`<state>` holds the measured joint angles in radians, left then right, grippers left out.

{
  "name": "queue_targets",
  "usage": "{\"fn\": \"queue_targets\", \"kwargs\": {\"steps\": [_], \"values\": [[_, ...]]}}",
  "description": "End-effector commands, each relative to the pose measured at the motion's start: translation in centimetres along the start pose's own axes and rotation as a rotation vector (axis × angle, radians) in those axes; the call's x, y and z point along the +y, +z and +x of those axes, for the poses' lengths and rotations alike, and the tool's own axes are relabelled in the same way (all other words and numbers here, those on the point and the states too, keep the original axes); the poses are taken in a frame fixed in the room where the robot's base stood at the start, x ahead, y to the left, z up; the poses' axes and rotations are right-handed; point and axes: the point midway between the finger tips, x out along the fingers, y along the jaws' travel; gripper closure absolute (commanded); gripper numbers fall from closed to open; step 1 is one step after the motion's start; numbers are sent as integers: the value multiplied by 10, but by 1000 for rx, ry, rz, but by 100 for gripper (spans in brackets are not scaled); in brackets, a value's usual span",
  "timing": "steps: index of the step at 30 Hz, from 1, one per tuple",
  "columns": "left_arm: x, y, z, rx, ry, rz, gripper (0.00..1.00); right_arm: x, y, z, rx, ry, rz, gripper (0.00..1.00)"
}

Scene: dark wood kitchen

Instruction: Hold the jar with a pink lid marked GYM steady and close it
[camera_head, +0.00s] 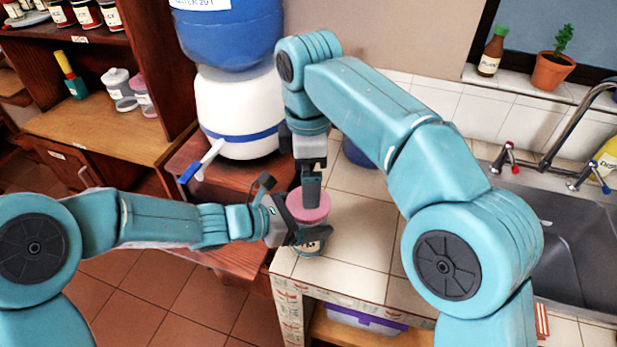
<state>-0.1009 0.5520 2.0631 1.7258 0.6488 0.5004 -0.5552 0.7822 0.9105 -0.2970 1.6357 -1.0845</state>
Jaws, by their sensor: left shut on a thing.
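The jar (312,247) stands near the front left corner of the tiled counter, with a label partly showing; I cannot read all of it. The pink lid (300,208) is over the jar's top; I cannot tell how tightly it sits. My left gripper (297,234) comes in from the left and is shut on the jar, hiding much of its side. My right gripper (312,192) points straight down from above, its fingers at the pink lid. I see those fingers edge-on and cannot tell whether they are open or shut.
A white-and-blue water container (236,108) stands behind left. A sink (560,240) with a tap (560,130) is on the right. A brown bottle (492,52) and potted plant (553,70) are on the sill. Counter tiles (350,235) right of the jar are clear.

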Motion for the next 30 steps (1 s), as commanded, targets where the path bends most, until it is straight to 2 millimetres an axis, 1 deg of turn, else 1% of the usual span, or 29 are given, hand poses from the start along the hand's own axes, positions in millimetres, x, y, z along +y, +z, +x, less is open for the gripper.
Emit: {"fn": "queue_targets", "kwargs": {"steps": [1, 3, 5, 13, 16, 20, 27, 30], "values": [[0, 0, 0, 0, 1, 0, 97, 1, -1, -8, 2, 3, 0, 0], [0, 0, 0, 0, 1, 0, 97, 0, 0, -16, 2, 2, 0, 0], [0, 0, 0, 0, 1, 0, 97, 0, 0, -20, 1, 0, -1, 0], [0, 0, 0, -1, 1, 0, 97, -1, 0, -20, 1, -1, -1, 0], [0, 0, 0, -1, 1, 0, 97, -1, 0, -17, 0, -2, -1, 0], [0, 0, 0, -1, 1, 0, 97, -1, 0, -3, -1, -4, -1, 0], [0, 0, 0, -1, 1, 0, 97, -2, 1, 36, 1, -3, -1, 0], [0, 0, 0, -1, 1, 0, 97, -1, 0, 48, 1, -2, 0, 0]]}}
